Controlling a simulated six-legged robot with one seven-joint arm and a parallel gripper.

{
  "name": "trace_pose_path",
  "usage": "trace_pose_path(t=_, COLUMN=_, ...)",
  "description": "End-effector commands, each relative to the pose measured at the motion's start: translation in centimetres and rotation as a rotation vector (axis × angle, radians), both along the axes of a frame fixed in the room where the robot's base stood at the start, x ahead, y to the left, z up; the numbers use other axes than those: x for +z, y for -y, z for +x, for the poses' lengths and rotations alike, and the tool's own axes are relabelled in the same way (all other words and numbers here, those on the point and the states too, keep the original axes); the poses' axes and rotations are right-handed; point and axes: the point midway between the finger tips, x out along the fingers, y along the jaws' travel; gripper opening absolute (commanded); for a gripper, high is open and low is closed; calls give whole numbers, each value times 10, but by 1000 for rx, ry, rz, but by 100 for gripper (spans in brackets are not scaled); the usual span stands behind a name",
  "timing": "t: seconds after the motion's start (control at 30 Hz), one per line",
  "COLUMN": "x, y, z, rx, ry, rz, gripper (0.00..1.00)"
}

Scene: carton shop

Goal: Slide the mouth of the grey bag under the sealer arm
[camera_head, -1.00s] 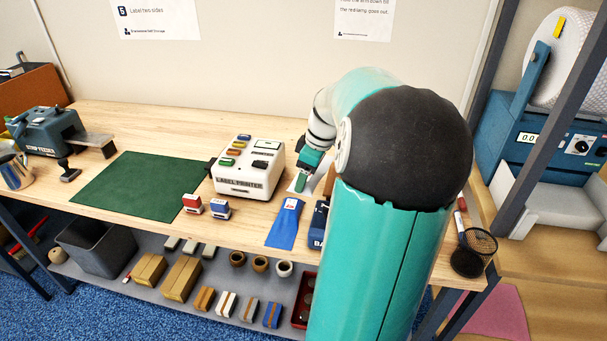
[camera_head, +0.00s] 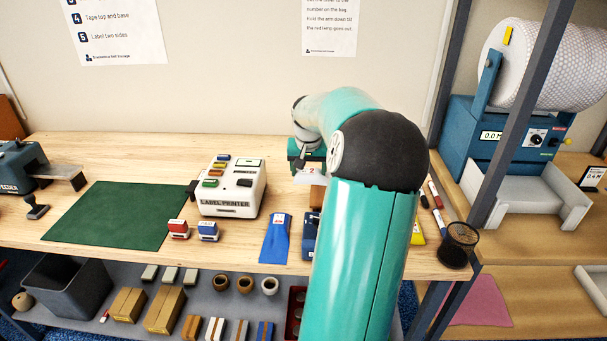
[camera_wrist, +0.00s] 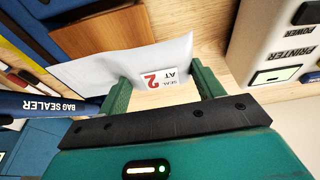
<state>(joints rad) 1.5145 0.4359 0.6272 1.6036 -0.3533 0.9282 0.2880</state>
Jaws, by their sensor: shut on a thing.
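The pale grey bag (camera_wrist: 110,66) has a label reading "SEAL AT 2". My gripper (camera_wrist: 162,85) is shut on the bag, with the label between its green fingers. In the head view my gripper (camera_head: 306,160) is right of the label printer, and a piece of the bag (camera_head: 308,178) shows below it. The bag sealer's dark blue arm (camera_wrist: 40,107) is at the left of the wrist view, near the bag's left end. The bag's mouth cannot be seen clearly against it. In the head view the blue sealer (camera_head: 311,236) is mostly hidden by my arm.
The label printer (camera_head: 232,190) stands left of my gripper, with two stamps (camera_head: 178,229) in front. A blue bag (camera_head: 276,238) lies by the table's front edge. A green mat (camera_head: 115,215) is clear. A mesh cup (camera_head: 458,245) and pens are at the right.

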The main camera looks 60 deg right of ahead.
Motion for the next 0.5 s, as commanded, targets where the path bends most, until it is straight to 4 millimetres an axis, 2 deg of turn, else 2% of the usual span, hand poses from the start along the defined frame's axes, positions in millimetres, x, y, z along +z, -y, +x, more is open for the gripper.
trace_pose_path(t=0.23, x=-8, y=5, z=-4, rx=-24, ry=-1, rz=1, gripper=43)
trace_pose_path(t=0.5, x=-30, y=8, z=-11, rx=-22, ry=0, rz=2, gripper=43)
